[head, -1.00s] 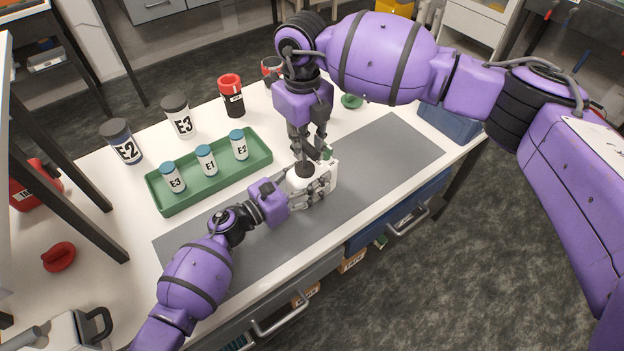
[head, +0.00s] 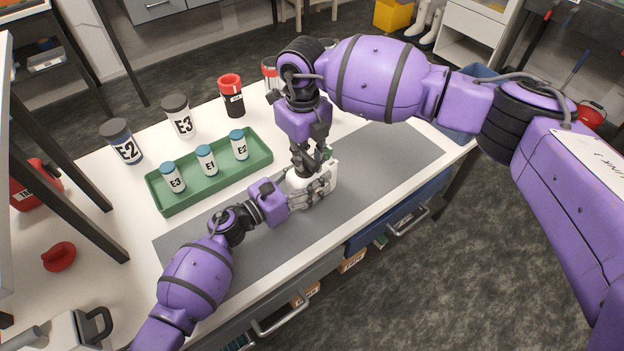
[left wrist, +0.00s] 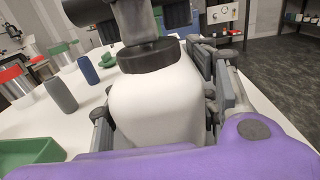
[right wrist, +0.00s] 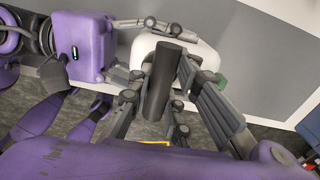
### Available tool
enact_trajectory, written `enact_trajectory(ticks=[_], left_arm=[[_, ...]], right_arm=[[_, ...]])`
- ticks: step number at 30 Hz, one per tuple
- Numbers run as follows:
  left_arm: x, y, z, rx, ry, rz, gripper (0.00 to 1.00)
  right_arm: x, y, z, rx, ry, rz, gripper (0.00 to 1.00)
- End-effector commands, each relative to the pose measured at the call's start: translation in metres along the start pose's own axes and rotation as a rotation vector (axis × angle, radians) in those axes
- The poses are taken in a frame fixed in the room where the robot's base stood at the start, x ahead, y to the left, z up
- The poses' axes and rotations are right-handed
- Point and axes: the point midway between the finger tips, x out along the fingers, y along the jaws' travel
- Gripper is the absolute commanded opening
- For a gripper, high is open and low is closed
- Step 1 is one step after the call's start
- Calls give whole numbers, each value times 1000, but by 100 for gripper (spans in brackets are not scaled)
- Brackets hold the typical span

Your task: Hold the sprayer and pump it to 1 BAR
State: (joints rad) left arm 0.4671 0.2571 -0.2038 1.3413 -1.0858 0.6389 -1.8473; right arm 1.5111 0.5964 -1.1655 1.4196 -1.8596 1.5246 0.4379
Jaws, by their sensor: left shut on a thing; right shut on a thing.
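The sprayer (head: 311,187) has a white body and stands on the grey mat (head: 385,155). Its white body and black collar fill the middle of the left wrist view (left wrist: 155,105). My left gripper (head: 318,188) is shut around the sprayer's body from the side. My right gripper (head: 308,162) comes down from above and is shut on the black pump handle (right wrist: 163,82) at the sprayer's top. A small green part (right wrist: 221,82) shows at the sprayer's side in the right wrist view. No pressure reading is visible.
A green tray (head: 209,196) with several blue-capped vials stands left of the sprayer. Dark-lidded jars E2 (head: 121,142) and E3 (head: 178,117) and a red-topped black container (head: 231,96) stand behind the tray. The mat's right part is clear.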

Motion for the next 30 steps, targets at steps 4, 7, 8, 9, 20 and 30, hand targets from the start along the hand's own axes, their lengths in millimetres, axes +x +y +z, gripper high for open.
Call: enact_trajectory(ticks=[4, 7, 8, 9, 20, 30], left_arm=[[0, -1, 0, 1, 0, -2, 17], [0, -1, 0, 1, 0, -1, 17], [0, 0, 0, 1, 0, -1, 17], [0, 0, 0, 1, 0, -1, 17], [0, 0, -1, 1, 1, 0, 17], [0, 0, -1, 0, 1, 0, 17]], right_arm=[[3, -1, -1, 1, 3, -1, 0], [2, -1, -1, 1, 2, -1, 0], [2, -1, 0, 1, 2, -1, 0], [2, -1, 0, 1, 2, -1, 0], [-17, 0, 0, 0, -1, -1, 0], [-41, -1, 1, 0, -2, -1, 0]])
